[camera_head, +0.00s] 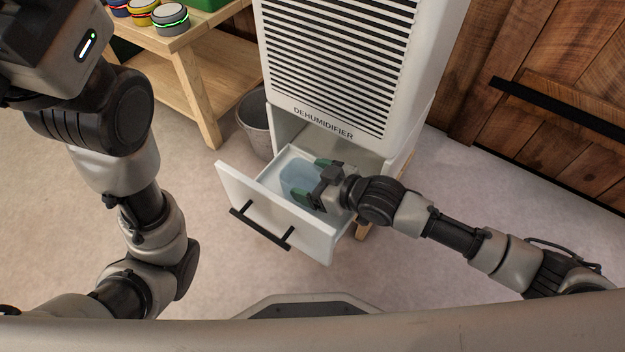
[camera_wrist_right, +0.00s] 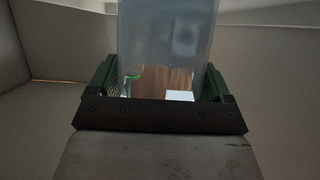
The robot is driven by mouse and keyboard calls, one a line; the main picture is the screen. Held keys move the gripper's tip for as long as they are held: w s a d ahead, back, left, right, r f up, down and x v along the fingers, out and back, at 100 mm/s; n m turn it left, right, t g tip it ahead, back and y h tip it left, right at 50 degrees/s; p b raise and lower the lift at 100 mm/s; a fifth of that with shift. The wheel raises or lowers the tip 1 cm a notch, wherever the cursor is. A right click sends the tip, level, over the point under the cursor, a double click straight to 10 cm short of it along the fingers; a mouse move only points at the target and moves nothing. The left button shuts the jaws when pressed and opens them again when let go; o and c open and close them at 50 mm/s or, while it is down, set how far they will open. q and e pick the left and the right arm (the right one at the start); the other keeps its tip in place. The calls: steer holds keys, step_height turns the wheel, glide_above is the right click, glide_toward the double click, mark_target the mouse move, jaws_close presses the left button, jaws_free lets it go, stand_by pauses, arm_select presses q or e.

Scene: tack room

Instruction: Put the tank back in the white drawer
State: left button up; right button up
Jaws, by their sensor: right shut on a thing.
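The white drawer (camera_head: 255,197) with a black bar handle is pulled out from the base of the white dehumidifier (camera_head: 330,75). The translucent pale-blue tank (camera_head: 292,172) is inside the drawer opening in the head view, partly hidden by my right gripper (camera_head: 311,180). In the wrist view the tank (camera_wrist_right: 166,40) stands between the green finger pads of my right gripper (camera_wrist_right: 160,80), which is shut on it. I cannot tell whether the tank touches the drawer floor. My left arm is at the left of the head view; its fingers are out of frame.
A grey bin (camera_head: 255,125) stands left of the dehumidifier. A wooden table (camera_head: 190,65) at the upper left holds several round coloured containers. A wooden wall or door (camera_head: 560,130) is at the right. The floor in front of the drawer is clear.

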steer(key=o, duration=1.1)
steer(key=shift+f, duration=0.15)
